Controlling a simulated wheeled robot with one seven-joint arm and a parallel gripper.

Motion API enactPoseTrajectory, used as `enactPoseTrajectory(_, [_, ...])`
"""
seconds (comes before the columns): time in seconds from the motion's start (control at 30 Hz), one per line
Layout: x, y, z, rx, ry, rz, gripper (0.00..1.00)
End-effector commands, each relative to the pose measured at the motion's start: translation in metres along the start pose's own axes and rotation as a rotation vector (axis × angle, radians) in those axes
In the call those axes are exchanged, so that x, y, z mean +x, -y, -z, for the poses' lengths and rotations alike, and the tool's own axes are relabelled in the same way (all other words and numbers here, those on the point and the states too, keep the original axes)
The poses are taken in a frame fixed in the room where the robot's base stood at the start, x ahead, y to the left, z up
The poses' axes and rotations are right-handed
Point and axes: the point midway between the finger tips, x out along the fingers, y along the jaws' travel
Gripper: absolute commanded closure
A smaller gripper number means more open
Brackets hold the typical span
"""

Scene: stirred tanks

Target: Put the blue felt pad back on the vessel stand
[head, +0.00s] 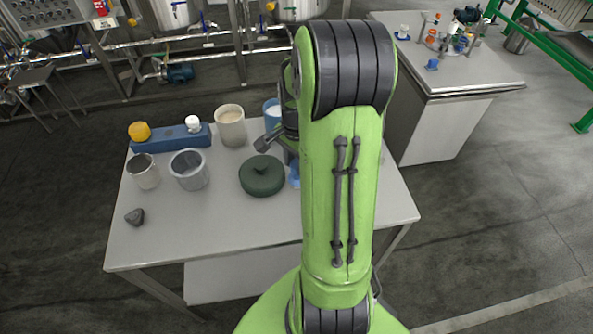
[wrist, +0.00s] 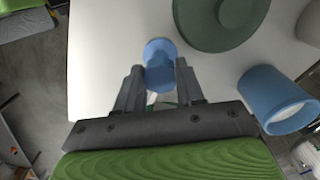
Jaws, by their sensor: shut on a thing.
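My gripper (wrist: 160,77) is shut on a small blue piece (wrist: 158,54), seemingly the blue felt pad. The piece has a rounded end that stands out beyond the fingertips. It also shows in the head view (head: 294,173), partly hidden by my arm, just right of a dark green round lid-like disc (head: 262,184). It is over the white table; I cannot tell whether it touches the top. I cannot make out for sure which thing is the vessel stand.
A long blue block (head: 172,144) bears a yellow ball and a white piece at the table's back left. Several cups, a blue mug (wrist: 275,98) and a dark stone-like lump (head: 135,216) stand around. The white table's (head: 190,240) front is clear. A second bench (head: 460,80) stands behind right with small items.

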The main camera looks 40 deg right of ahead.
Motion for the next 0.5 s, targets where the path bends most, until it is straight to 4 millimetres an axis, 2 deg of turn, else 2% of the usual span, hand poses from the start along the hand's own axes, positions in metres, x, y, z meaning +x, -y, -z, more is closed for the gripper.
enactPoseTrajectory(0.03, [0.013,-0.001,0.000,0.000,0.003,-0.003,0.93])
enactPoseTrajectory(0.1, [0.024,-0.001,0.000,0.000,0.003,-0.003,0.93])
enactPoseTrajectory(0.43, [0.028,0.000,0.001,0.000,0.000,0.000,0.93])
enactPoseTrajectory(0.47, [0.028,0.000,0.001,0.000,0.000,0.000,0.61])
enactPoseTrajectory(0.5, [0.027,0.000,0.001,0.000,0.000,0.000,0.55])
